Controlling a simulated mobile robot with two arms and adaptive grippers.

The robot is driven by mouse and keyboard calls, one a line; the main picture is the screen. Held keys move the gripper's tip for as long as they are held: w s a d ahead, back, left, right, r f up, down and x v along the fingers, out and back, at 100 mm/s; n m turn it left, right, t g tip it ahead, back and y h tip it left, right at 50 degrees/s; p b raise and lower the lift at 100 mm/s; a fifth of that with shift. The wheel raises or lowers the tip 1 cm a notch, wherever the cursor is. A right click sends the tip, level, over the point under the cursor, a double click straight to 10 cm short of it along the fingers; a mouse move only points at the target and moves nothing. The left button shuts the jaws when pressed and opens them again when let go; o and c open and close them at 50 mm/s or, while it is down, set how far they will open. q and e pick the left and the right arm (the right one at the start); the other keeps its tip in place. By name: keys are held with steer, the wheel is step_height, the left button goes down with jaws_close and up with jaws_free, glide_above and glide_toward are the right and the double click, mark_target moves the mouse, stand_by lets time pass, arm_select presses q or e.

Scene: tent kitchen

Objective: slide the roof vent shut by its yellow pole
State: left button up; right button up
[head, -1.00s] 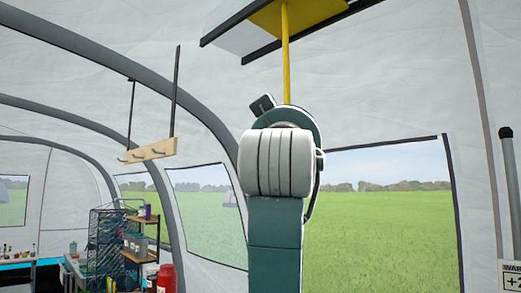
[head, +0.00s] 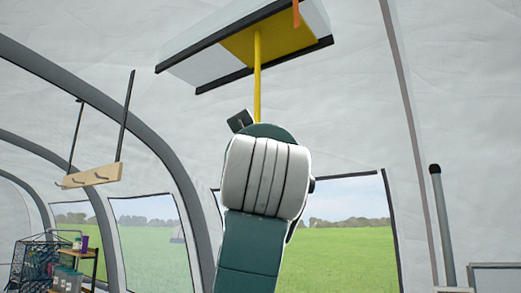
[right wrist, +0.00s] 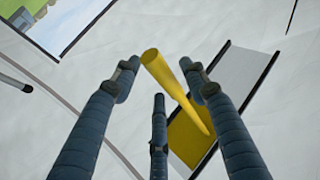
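The roof vent (head: 195,64) is a pale panel between two dark rails in the tent ceiling, at the top of the head view. Its yellow slide (head: 240,45) sits between the rails, with pale areas on both sides. The yellow pole (head: 257,85) hangs down from the slide, its lower part hidden behind my right arm. In the right wrist view the pole (right wrist: 172,80) runs between the fingers of my right gripper (right wrist: 157,78) toward the yellow slide (right wrist: 188,137). The fingers are spread; contact with the pole cannot be told. My left gripper is not in view.
A wooden hook board (head: 92,176) hangs at left, above a shelf rack (head: 70,268). A grey post (head: 441,225) stands at right. The space around the pole is clear.

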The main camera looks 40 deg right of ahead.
steer(key=v, duration=1.2)
stand_by(0.3)
